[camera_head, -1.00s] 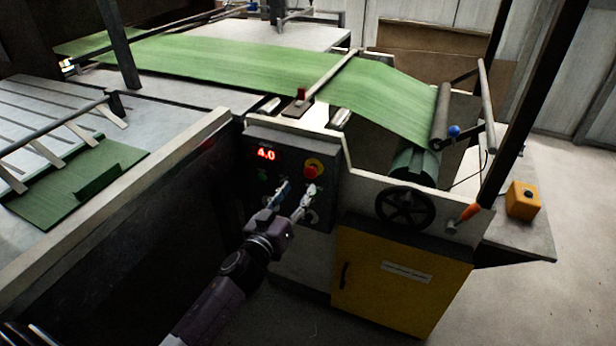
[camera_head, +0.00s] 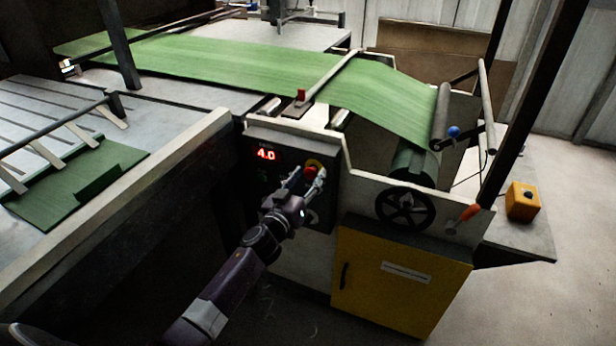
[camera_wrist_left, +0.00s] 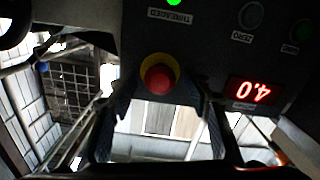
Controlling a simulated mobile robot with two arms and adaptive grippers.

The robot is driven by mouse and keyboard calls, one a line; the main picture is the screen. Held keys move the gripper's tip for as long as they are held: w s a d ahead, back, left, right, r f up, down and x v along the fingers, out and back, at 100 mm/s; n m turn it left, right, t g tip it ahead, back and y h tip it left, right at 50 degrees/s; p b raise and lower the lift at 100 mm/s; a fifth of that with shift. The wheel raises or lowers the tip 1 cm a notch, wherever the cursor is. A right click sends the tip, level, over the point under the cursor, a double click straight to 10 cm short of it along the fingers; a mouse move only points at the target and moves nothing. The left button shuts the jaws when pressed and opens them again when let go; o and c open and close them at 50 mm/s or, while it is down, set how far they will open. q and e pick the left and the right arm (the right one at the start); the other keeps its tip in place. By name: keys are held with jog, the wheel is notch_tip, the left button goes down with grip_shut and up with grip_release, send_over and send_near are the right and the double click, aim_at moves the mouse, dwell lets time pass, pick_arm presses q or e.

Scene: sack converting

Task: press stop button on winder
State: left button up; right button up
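The winder's dark control panel (camera_head: 262,176) faces me. It carries a red mushroom stop button (camera_head: 310,170) on a yellow ring and a red display (camera_head: 266,154) reading 4.0. My left gripper (camera_head: 308,178) is at the panel, with its fingers on either side of the red button and partly over it. In the left wrist view the red button (camera_wrist_left: 159,79) sits between the two dark fingers, which are apart with nothing held. I cannot tell whether the gripper touches the panel. My right gripper is not in view.
Green sack web (camera_head: 250,62) runs over the machine to a roller. A handwheel (camera_head: 404,208) and yellow cabinet (camera_head: 400,275) are right of the panel. A yellow box (camera_head: 522,201) stands on the right-hand table. Bare floor lies at the right.

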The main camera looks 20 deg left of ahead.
pick_arm(q)
grip_shut()
jog(key=shift+w, duration=0.45)
jog(key=shift+r, duration=0.15)
jog(key=shift+c, duration=1.8)
grip_release()
jog(key=o, duration=0.4)
jog(key=shift+w, duration=0.1)
jog(key=shift+o, duration=0.2)
